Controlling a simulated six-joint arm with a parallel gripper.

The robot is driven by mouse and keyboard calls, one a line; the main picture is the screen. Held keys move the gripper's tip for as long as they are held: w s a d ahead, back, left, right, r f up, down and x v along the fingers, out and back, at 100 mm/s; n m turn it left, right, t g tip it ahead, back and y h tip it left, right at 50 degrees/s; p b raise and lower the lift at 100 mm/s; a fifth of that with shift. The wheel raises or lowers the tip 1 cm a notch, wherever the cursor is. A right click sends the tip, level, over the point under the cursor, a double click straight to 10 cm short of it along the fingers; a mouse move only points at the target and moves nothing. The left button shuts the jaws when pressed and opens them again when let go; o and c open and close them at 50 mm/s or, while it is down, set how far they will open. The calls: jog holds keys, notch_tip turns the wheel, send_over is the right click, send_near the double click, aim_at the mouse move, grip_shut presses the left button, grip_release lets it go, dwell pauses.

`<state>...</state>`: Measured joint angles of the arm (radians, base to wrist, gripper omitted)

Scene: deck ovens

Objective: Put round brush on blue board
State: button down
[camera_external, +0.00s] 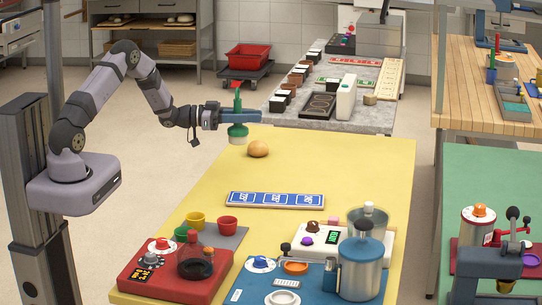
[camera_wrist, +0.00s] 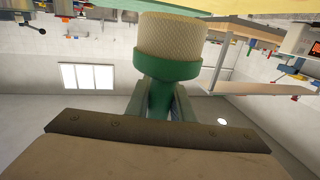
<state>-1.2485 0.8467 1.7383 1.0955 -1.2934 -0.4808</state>
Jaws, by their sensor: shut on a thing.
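The round brush (camera_external: 238,131) has a green body and a pale bristle end. My gripper (camera_external: 236,116) is shut on its green handle and holds it with the bristles down, at the far left edge of the yellow table. In the wrist view the brush (camera_wrist: 172,38) fills the upper middle, its green neck between my two fingers (camera_wrist: 160,100). The blue board (camera_external: 275,200) lies flat in the middle of the yellow table, nearer the camera and to the right of my gripper. It has several white-outlined panels and looks bare.
A bread roll (camera_external: 258,149) sits on the yellow table (camera_external: 340,170) just right of the brush. Small cups (camera_external: 228,224), a red machine (camera_external: 172,272), a white scale (camera_external: 345,243) and a metal canister (camera_external: 361,265) stand nearer the camera. The table right of the board is clear.

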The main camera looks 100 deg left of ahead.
jog(key=shift+f, duration=0.1)
jog(key=shift+f+p, duration=1)
jog(key=shift+f, duration=3.7)
jog(key=shift+f, duration=0.1)
jog(key=shift+f, duration=0.15)
jog(key=c, duration=1.6)
grip_release()
jog(key=shift+o, duration=0.2)
jog(key=shift+s, duration=0.1)
jog(key=b+v, duration=0.1)
jog(key=v, duration=0.1)
jog(key=b+v, duration=0.1)
jog(key=v, duration=0.1)
jog(key=b+v, duration=0.1)
jog(key=v, duration=0.1)
jog(key=shift+s+a+f, duration=0.1)
jog(key=shift+s+a, duration=0.15)
jog(key=shift+o, duration=0.5)
jog(key=shift+s+d, duration=0.15)
jog(key=shift+s, duration=0.2)
